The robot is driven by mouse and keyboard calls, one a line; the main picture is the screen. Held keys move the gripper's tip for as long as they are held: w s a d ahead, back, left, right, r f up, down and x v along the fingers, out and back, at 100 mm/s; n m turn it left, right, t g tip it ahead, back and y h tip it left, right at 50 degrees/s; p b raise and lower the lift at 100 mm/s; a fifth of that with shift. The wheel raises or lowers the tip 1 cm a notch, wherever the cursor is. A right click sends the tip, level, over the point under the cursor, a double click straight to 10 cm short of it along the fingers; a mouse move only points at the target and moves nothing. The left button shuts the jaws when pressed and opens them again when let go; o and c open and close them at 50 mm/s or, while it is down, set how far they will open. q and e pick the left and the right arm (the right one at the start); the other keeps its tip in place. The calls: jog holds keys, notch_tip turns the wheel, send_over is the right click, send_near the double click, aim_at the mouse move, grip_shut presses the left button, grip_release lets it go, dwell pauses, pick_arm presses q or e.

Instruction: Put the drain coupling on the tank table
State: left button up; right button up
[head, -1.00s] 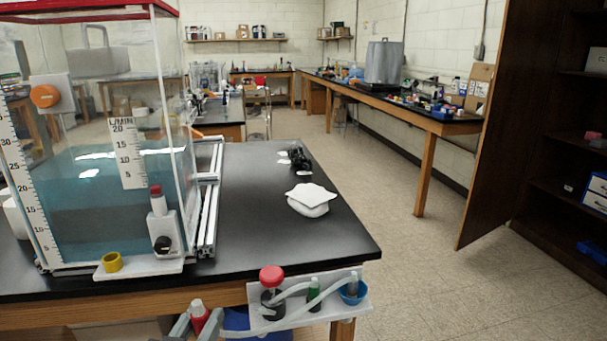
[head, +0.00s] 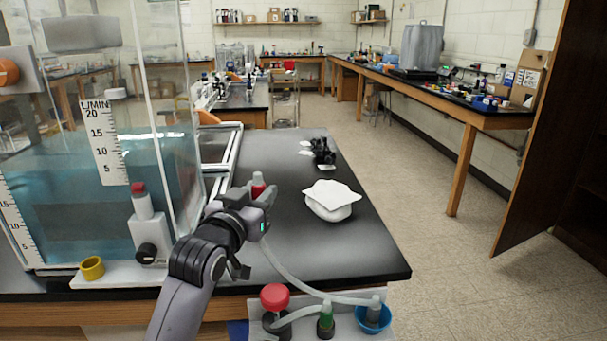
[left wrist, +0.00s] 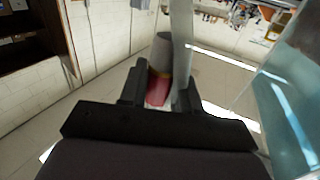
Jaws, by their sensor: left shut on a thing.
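The drain coupling (head: 258,187) is a small red piece with a grey tip. My left gripper (head: 248,205) is shut on it and appears to hold it over the black top of the tank table (head: 355,250), in front of the tank's right side. The coupling also shows between the fingers in the left wrist view (left wrist: 158,88). A pale hose (head: 285,277) runs from it down to the fittings at the table's front edge. I cannot tell the exact gap between coupling and table. My right gripper is not in view.
The water tank (head: 85,225) fills the left, with a yellow ring (head: 92,267) on its front ledge. A red knob (head: 274,297) and blue cup (head: 373,317) stand at the front edge.

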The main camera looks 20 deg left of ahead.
pick_arm(q)
jog(key=w+a+r, duration=0.2)
jog(key=a+r, duration=0.3)
jog(key=r, duration=0.1)
jog(key=shift+y, duration=0.3)
jog(key=f+b, duration=0.1)
jog(key=f, duration=0.9)
jog(key=f+b, duration=0.1)
jog(key=f, duration=0.9)
jog(key=shift+w+d+b, duration=0.2)
jog(key=shift+b, duration=0.1)
jog(key=shift+f, duration=0.2)
jog(key=o, duration=1)
jog(key=shift+o, duration=0.2)
jog(key=shift+r, duration=0.2)
jog(key=shift+s+f, duration=0.1)
jog(key=shift+s, duration=0.3)
jog(key=s, duration=0.3)
jog(key=s+d, duration=0.1)
jog(key=s, duration=0.3)
jog(key=s+d, duration=0.1)
jog(key=s, duration=0.3)
